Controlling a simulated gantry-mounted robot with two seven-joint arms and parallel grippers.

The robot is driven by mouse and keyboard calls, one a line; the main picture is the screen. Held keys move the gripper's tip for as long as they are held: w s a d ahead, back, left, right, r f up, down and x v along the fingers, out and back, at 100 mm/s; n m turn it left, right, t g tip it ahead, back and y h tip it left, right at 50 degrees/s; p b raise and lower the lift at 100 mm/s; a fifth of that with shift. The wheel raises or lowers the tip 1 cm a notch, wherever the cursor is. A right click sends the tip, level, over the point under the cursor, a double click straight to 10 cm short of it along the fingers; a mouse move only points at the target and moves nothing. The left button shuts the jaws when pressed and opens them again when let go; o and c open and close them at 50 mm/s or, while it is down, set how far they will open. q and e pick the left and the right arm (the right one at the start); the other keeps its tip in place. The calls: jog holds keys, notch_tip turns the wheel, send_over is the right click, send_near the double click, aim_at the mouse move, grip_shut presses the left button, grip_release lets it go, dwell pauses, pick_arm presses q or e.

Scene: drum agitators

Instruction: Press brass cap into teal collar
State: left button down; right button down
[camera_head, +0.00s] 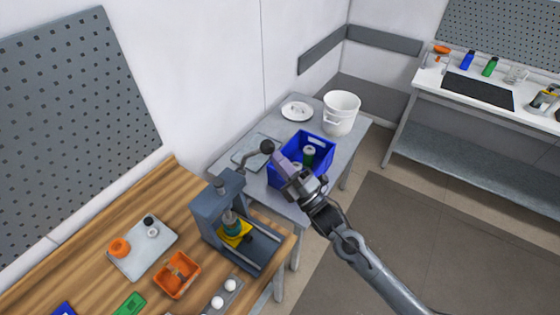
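A grey press (212,212) stands at the right end of the wooden bench. Under its ram a teal collar (232,224) sits on a yellow fixture (236,236). I cannot make out the brass cap; the ram covers the collar's top. The press lever ends in a dark ball knob (267,147), up and to the right of the frame. My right gripper (281,161) reaches in from the lower right, its fingertips close beside the knob. Whether it touches the knob, and whether its fingers are open or shut, I cannot tell. My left gripper is out of view.
A blue crate (321,142) with green-topped items lies behind my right gripper on a grey table, near a white bucket (341,112) and a plate (297,111). The bench holds a grey tray (158,260), an orange bin (177,289) and white balls (230,285).

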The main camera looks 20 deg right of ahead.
jog(key=s+d+f+m+g+h+b, duration=0.15)
jog(key=s+f+m+g+h, duration=0.25)
jog(key=s+f+m+g, duration=1.05)
jog(key=s+f+m+g+h+b, duration=0.2)
jog(key=s+f+m+g+h, duration=0.25)
jog(key=s+f, duration=1.05)
jog(key=w+r+p+v, duration=0.1)
jog(key=w+p+v, duration=0.2)
jog(key=p+v, duration=1.6)
jog(key=v, duration=0.3)
jog(key=shift+a+r, duration=0.2)
jog(key=shift+r, duration=0.25)
